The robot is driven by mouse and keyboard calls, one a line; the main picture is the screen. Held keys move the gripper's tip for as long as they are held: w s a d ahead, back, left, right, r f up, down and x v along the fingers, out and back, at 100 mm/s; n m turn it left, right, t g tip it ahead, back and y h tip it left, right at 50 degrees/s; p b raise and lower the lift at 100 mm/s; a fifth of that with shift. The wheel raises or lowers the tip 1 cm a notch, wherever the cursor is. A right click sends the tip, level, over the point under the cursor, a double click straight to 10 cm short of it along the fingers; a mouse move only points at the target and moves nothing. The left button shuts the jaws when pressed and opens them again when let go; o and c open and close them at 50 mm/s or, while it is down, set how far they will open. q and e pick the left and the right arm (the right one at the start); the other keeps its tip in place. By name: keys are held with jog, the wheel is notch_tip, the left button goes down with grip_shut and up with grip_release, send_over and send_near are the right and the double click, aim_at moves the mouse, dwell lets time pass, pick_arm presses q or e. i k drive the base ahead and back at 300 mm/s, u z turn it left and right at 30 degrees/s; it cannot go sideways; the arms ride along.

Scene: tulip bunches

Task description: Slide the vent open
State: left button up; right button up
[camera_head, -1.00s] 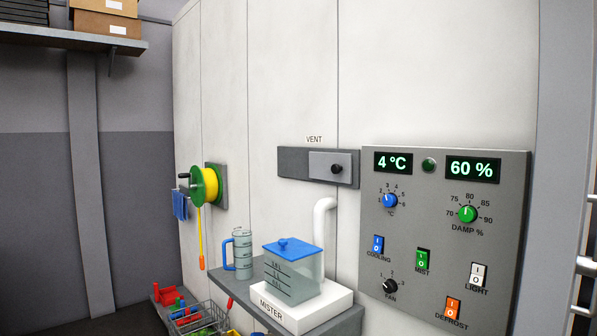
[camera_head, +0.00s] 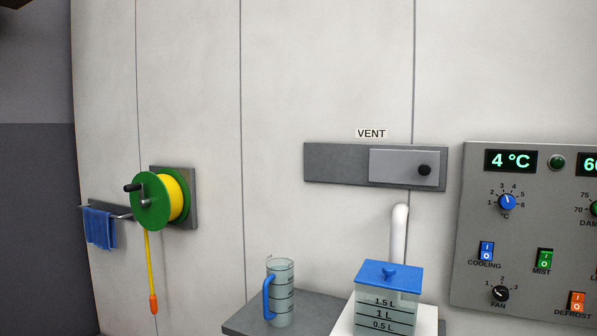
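The vent is a dark grey plate (camera_head: 335,164) on the white wall, under a "VENT" label. A lighter grey sliding cover (camera_head: 402,166) sits at the right part of the plate. A black knob (camera_head: 424,170) is near the cover's right end. The bare left part of the plate shows no visible opening. Neither of my grippers is in view.
A control panel (camera_head: 530,250) is at right, a hose reel (camera_head: 160,200) and blue cloth (camera_head: 99,229) at left.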

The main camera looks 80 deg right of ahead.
aim_at(413, 167)
jog(key=i, duration=0.8)
jog(key=z, duration=3.3)
